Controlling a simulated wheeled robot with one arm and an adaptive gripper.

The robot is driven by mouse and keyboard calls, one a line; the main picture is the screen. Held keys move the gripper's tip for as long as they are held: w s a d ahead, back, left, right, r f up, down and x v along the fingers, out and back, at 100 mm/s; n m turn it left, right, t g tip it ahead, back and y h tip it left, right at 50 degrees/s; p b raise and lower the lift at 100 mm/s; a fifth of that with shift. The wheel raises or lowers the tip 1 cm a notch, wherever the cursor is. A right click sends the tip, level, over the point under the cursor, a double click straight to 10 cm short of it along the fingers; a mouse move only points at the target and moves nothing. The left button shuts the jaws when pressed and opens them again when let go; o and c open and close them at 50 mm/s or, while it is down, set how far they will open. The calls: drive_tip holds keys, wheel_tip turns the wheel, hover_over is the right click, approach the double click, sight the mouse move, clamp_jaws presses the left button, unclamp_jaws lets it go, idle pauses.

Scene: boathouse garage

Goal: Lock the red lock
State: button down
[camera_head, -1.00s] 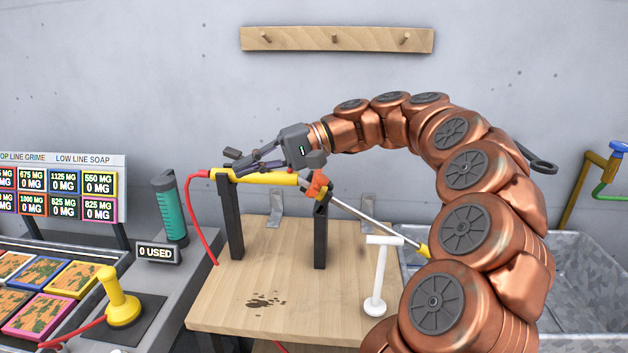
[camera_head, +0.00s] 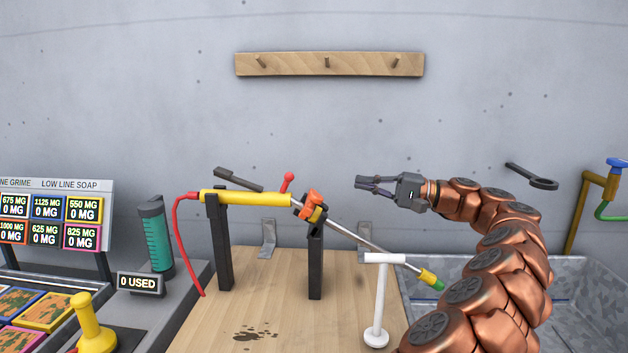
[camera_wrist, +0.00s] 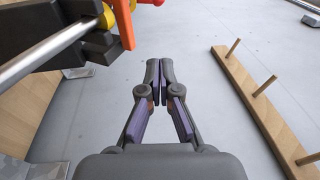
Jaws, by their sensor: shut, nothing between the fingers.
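A yellow spray wand (camera_head: 245,198) rests across two black posts on the wooden bench. A small red lock (camera_head: 287,182) with a round knob stands up from the wand's right end. A dark grey lever (camera_head: 238,180) slants up above the yellow body. An orange clamp (camera_head: 311,206) sits on the right post around the metal lance. My gripper (camera_head: 360,184) is shut and empty in the air, right of the lock and apart from it. In the wrist view my gripper (camera_wrist: 159,66) has its fingertips together, with orange and red parts at upper left.
A white T-shaped stand (camera_head: 377,300) is at the bench's right front. A wooden peg rail (camera_head: 328,64) hangs on the wall. A metal basin (camera_head: 580,290) is at right. A teal-filled bottle (camera_head: 156,236) stands at left. Air above the bench is free.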

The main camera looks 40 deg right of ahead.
sight(285, 184)
drive_tip(key=shift+s+a+x, duration=0.3)
drive_tip(key=shift+a+x, duration=0.05)
drive_tip(key=shift+x, duration=1.8)
drive_tip(key=shift+s+a+x, duration=0.35)
drive_tip(key=shift+x, duration=1.8)
drive_tip(key=shift+s+a+x, duration=0.3)
drive_tip(key=shift+a+x, duration=0.05)
drive_tip(key=shift+x, duration=1.75)
drive_tip(key=shift+d+r, duration=0.1)
